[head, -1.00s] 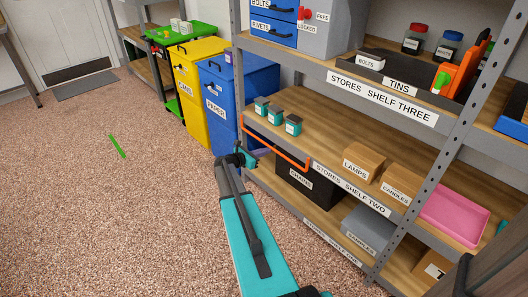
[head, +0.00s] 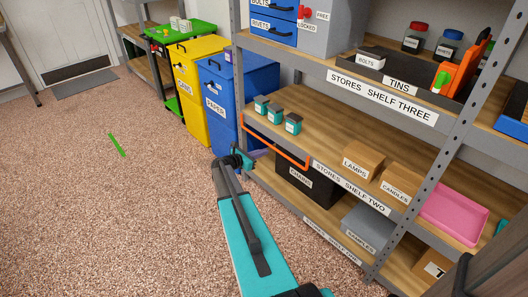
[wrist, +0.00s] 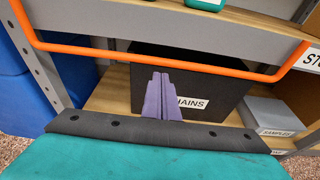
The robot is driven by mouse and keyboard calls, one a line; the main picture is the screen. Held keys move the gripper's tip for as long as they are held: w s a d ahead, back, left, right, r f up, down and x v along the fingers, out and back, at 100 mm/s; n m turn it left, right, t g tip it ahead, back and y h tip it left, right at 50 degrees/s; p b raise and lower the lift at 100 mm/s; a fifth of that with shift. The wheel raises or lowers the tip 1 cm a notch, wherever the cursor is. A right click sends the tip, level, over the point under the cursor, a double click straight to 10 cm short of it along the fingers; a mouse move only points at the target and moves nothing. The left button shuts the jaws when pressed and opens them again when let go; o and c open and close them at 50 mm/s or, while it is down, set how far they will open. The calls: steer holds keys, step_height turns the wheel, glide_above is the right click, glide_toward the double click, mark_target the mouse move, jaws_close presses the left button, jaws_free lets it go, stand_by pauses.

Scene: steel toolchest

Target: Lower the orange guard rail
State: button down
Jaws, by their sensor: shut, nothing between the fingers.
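The orange guard rail (head: 275,148) is a thin bent bar along the front edge of shelf two, below the small teal tins. In the wrist view the rail (wrist: 220,69) crosses the upper part, its two ends bending up in front of the grey shelf edge. My gripper (wrist: 160,74) has purple fingers, shut together and empty. In the wrist view their tips lie just under the rail's long bar; I cannot tell whether they touch it. In the head view my gripper (head: 263,152) is low beside the rail's left part, its fingers partly hidden.
A black chains box (wrist: 190,60) stands on the lower shelf behind the rail. A grey samples box (head: 366,226) is to its right. A blue paper bin (head: 222,100) stands close to the left of the shelf post. The floor at left is mostly clear.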

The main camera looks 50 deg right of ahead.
steer(key=w+a+p, duration=0.1)
steer(key=w+a, duration=0.1)
steer(key=a, duration=1)
steer(key=shift+w+a, duration=0.1)
steer(key=shift+a, duration=0.05)
steer(key=s+a+f+n+t+y+p, duration=0.1)
steer(key=s+a+f+p, duration=0.3)
steer(key=a, duration=0.6)
steer(key=s+a+y+p, duration=0.1)
steer(key=a+y+p, duration=0.1)
steer(key=a+p, duration=0.6)
steer(key=s+a+f+m+g+y+p, duration=0.1)
steer(key=s+a+m+y, duration=0.5)
steer(key=s+a, duration=0.7)
steer(key=s+a+f+m+g+y+p, duration=0.2)
steer(key=s+a+m+y, duration=0.3)
steer(key=s+a+m, duration=0.6)
steer(key=s+a+g, duration=0.1)
steer(key=s+a, duration=0.1)
steer(key=a, duration=0.6)
steer(key=shift+a+f+y, duration=0.35)
steer(key=shift+y, duration=0.05)
